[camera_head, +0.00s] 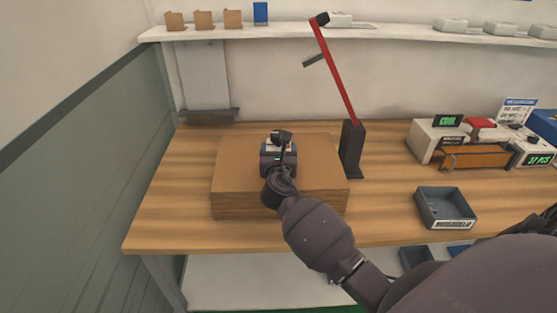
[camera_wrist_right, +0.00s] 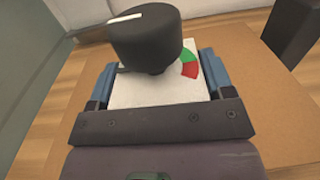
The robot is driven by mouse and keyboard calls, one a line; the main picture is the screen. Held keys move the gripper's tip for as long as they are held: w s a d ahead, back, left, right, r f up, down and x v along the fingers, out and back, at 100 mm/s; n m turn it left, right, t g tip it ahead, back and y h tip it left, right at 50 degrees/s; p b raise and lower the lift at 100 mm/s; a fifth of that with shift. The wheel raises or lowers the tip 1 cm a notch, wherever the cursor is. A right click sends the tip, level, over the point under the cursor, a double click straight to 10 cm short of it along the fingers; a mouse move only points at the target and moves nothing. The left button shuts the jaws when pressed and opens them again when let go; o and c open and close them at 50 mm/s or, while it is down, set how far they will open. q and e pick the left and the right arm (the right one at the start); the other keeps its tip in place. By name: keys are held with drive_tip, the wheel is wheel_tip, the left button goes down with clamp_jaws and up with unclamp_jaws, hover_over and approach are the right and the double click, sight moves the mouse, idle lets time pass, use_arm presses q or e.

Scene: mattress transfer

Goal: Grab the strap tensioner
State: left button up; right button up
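The strap tensioner (camera_wrist_right: 155,88) has a white face with a green and red dial and a big black knob. In the head view the strap tensioner (camera_head: 279,146) is over the middle of the brown cardboard stack (camera_head: 318,182). My right gripper (camera_head: 277,158) reaches it from the front. In the right wrist view the two blue-tipped fingers of my right gripper (camera_wrist_right: 158,84) lie along its left and right sides with no clear gap, so it looks shut on it. The underside of the tensioner is hidden. My left gripper is not in view.
A dark post with a red arm (camera_head: 336,75) stands just right of the stack. A grey tray (camera_head: 444,207) and several boxed devices (camera_head: 470,148) are on the right of the wooden table (camera_head: 160,220). The table's left end is clear. A shelf (camera_head: 400,32) runs along the wall.

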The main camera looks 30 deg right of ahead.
drive_tip(key=shift+r, duration=0.2)
drive_tip(key=c, duration=0.8)
